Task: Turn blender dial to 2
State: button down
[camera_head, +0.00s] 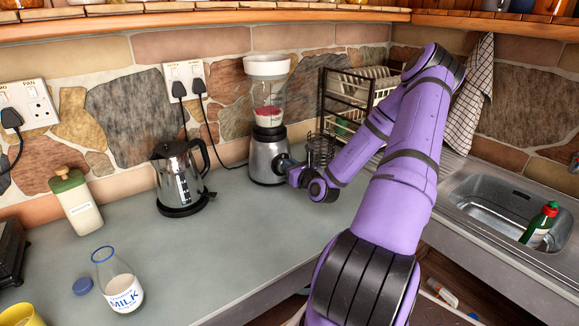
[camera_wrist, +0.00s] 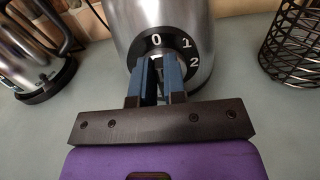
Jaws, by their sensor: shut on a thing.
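The blender (camera_head: 267,160) stands on the counter against the stone wall, with a silver base, a clear jar holding something red, and a white top. In the wrist view its base (camera_wrist: 200,25) fills the top centre. The black dial (camera_wrist: 187,58) on it carries the marks 0, 1 and 2; 0 is at the top, 1 at upper right, 2 at right. My gripper (camera_wrist: 160,75) is at the dial, its blue fingers shut on the dial's knob. The fingers hide most of the knob, so its exact setting cannot be read. My gripper also shows in the head view (camera_head: 288,168), partly hidden by my arm.
A kettle (camera_head: 180,178) stands left of the blender. A dark wire holder (camera_wrist: 292,45) stands close on the right, before a dish rack (camera_head: 345,95). A milk bottle (camera_head: 120,285) and sink (camera_head: 490,205) are farther off.

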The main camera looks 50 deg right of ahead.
jog(key=shift+m, duration=0.3)
jog(key=m, duration=0.4)
jog(key=d+f+m, duration=0.1)
jog(key=m, duration=0.7)
jog(key=shift+s+d+f+m, duration=0.15)
jog(key=shift+s+d+m, duration=0.1)
jog(key=shift+d+m, duration=0.15)
jog(key=shift+f+m, duration=0.2)
jog(key=shift+m, duration=0.9)
jog(key=shift+f+m, duration=0.2)
jog(key=shift+m, duration=0.9)
jog(key=c, duration=1.2)
grip_release()
